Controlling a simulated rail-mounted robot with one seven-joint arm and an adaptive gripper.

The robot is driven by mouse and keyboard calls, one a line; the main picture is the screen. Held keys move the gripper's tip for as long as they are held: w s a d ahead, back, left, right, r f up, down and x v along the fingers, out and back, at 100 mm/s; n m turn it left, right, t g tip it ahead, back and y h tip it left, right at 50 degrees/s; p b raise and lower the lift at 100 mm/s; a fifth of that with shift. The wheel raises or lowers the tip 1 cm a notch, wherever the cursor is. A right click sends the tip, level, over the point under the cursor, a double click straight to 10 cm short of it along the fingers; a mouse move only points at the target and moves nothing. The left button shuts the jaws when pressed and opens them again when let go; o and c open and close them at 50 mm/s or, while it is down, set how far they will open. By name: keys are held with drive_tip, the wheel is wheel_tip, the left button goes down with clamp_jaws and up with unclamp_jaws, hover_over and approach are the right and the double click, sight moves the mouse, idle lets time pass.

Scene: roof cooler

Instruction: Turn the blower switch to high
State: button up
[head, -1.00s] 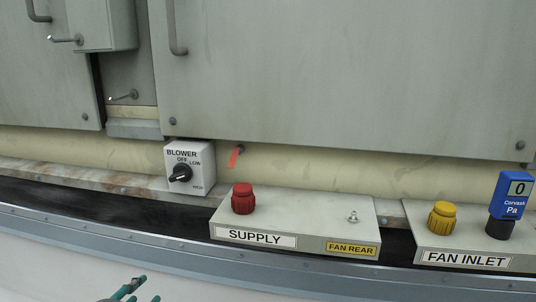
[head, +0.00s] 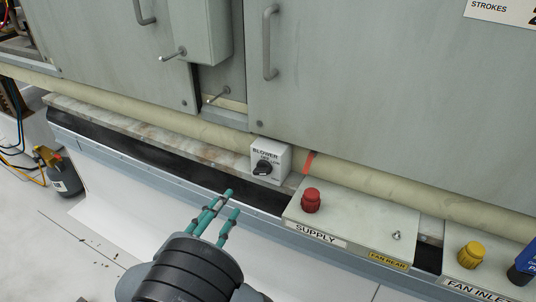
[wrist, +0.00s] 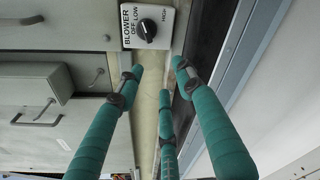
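The blower switch is a black rotary knob (head: 263,168) on a small white box (head: 284,165) marked BLOWER, with OFF, LOW and HIGH labels. The box sits on the ledge below the grey cabinet doors. The wrist view also shows the knob (wrist: 148,28) and box (wrist: 165,17) at top centre; I cannot tell its exact setting. My gripper (head: 226,202), with teal fingers, is in front of the ledge, below and left of the box. In the wrist view its fingers (wrist: 156,76) are spread and empty, the tips apart from the knob.
A SUPPLY box (head: 355,218) with a red cap (head: 311,200) stands right of the switch. Further right is a FAN INLET box with a yellow cap (head: 472,255). A handle (head: 269,43) and protruding rods are above. A black bottle (head: 64,178) stands far left.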

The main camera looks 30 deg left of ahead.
sight(258, 172)
drive_tip(key=w+m, duration=0.2)
drive_tip(key=w, duration=0.1)
drive_tip(key=w+d+r+m+h+b, duration=0.1)
drive_tip(key=w+m, duration=0.1)
drive_tip(key=w, duration=0.2)
drive_tip(key=w+r+m+t, duration=0.1)
drive_tip(key=w+m, duration=0.1)
drive_tip(key=w, duration=0.1)
drive_tip(key=shift+w+d+r+b, duration=0.15)
drive_tip(key=shift+w+d+b, duration=0.15)
drive_tip(key=shift+d+b, duration=0.1)
drive_tip(key=shift+c, duration=0.9)
clamp_jaws()
